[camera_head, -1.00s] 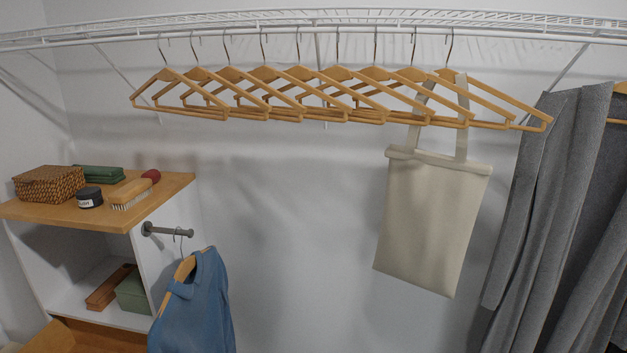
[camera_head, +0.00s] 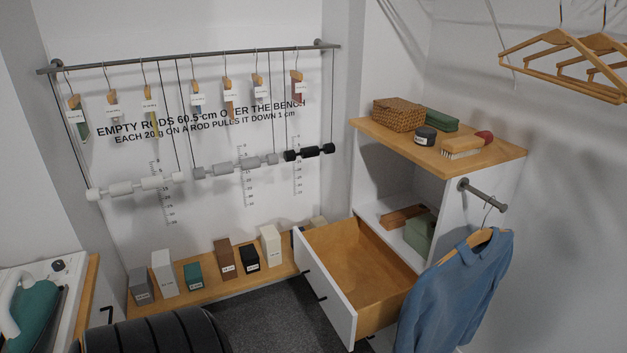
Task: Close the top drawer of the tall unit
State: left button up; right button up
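The tall unit (camera_head: 372,188) is a white cabinet with a wooden top, right of the middle in the head view. Its top drawer (camera_head: 327,291) is pulled well out toward the left and front. The drawer has a white front with dark handles and a bare wooden inside that looks empty. An open shelf space sits above the drawer. The lower part of the unit is hidden behind the drawer and a hanging blue shirt (camera_head: 459,290). Neither of my grippers shows in the view.
The blue shirt hangs from a short peg (camera_head: 483,195) on the unit's side, close to the drawer's right side. A low bench (camera_head: 205,292) with several small blocks runs along the back wall behind the drawer. Dark carpet (camera_head: 262,322) is clear in front. An iron (camera_head: 28,300) stands at far left.

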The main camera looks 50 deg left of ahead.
aim_at(361, 283)
jog(key=j+u, duration=0.1)
jog(key=u, duration=1.5)
